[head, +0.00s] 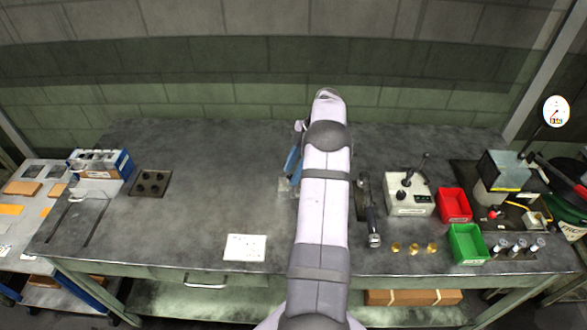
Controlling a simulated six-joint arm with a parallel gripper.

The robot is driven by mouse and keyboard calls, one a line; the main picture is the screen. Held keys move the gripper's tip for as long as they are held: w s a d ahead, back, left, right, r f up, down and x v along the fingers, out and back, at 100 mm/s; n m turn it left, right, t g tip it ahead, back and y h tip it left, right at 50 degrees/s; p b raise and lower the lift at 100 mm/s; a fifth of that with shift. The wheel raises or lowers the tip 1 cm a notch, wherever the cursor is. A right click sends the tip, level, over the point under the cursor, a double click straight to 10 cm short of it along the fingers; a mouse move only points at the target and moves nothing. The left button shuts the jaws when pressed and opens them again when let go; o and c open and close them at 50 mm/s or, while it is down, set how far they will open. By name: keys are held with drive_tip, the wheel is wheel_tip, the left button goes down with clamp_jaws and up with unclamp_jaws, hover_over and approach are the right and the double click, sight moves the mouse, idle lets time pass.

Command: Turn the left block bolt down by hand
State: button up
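My arm (323,190) reaches up the middle of the picture over the bench and covers what lies behind it. My gripper does not show; the arm hides it. A blue part (292,162) shows at the arm's left edge, with a pale, blurred piece (285,187) below it; the rest is behind the arm. No left block bolt can be made out, and I cannot tell whether the blue part belongs to its block. A dark device with a lever (370,212) stands just right of the arm.
The left-centre bench is mostly clear.

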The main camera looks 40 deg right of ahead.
drive_tip(key=shift+c, duration=0.4)
clamp_jaws()
drive_tip(key=shift+f+m+b, duration=0.1)
drive_tip(key=shift+m+b, duration=0.2)
drive_tip(key=shift+b, duration=0.15)
